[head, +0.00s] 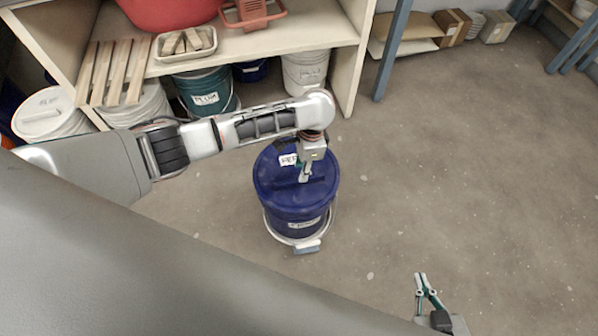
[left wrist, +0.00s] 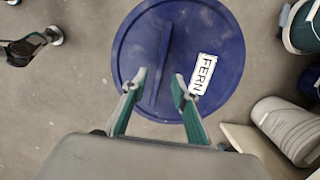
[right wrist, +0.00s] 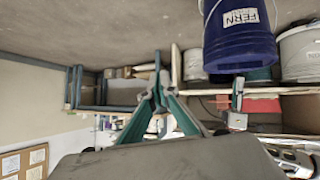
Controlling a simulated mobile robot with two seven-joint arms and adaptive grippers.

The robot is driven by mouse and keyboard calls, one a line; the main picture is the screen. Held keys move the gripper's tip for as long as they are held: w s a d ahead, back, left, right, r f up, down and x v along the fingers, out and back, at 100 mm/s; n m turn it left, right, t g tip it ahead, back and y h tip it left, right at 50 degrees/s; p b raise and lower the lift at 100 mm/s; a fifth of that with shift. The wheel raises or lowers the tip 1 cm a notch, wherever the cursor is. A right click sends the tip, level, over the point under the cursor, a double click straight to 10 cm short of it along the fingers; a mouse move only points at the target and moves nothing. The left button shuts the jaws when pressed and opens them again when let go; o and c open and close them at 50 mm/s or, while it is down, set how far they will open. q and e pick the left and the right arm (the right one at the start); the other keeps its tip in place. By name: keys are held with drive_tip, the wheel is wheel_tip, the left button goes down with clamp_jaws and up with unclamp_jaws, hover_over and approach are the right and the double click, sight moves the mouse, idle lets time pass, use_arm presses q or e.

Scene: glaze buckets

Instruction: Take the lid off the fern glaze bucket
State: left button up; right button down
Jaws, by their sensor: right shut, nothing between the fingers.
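The fern glaze bucket (head: 296,222) is dark blue and stands upright on the floor on a round pale base. Its blue lid (head: 268,182) is on, with a FERN label (left wrist: 203,74) and a raised straight ridge (left wrist: 161,60) across the top. My left gripper (head: 304,174) is over the lid, pointing down. In the left wrist view its fingers (left wrist: 159,83) are apart, with the ridge's near part between them; contact cannot be told. My right gripper (head: 421,283) is shut and empty, well off to the right of the bucket. The bucket's side label shows in the right wrist view (right wrist: 241,17).
A shelf unit (head: 285,40) stands behind the bucket, with a teal bucket (head: 208,102) and white buckets (head: 305,72) beneath it. A white tray (head: 184,57) and wooden slats (head: 118,70) lie on the shelf. The floor right of the bucket is clear.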

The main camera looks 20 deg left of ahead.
sight(296, 172)
use_arm(q)
drive_tip(key=shift+s+f+b, duration=0.15)
drive_tip(key=shift+f+b, duration=0.15)
drive_tip(key=shift+f, duration=0.55)
drive_tip(key=f, duration=0.1)
drive_tip(key=f+b, duration=0.2)
drive_tip(key=f, duration=0.1)
drive_tip(key=shift+s+a, duration=0.2)
drive_tip(key=shift+s, duration=0.1)
drive_tip(key=shift+w, duration=0.2)
drive_tip(key=shift+w+r, duration=0.1)
drive_tip(key=shift+r, duration=0.05)
use_arm(e)
drive_tip(key=shift+w+a+r, duration=0.2)
drive_tip(key=shift+w+a, duration=0.25)
drive_tip(key=shift+a, duration=0.15)
drive_tip(key=shift+s+f, duration=0.2)
drive_tip(key=shift+f, duration=0.1)
use_arm(q)
drive_tip(key=shift+f, duration=0.3)
use_arm(e)
drive_tip(key=shift+w+r, duration=0.25)
drive_tip(key=shift+r, duration=0.2)
use_arm(q)
clamp_jaws()
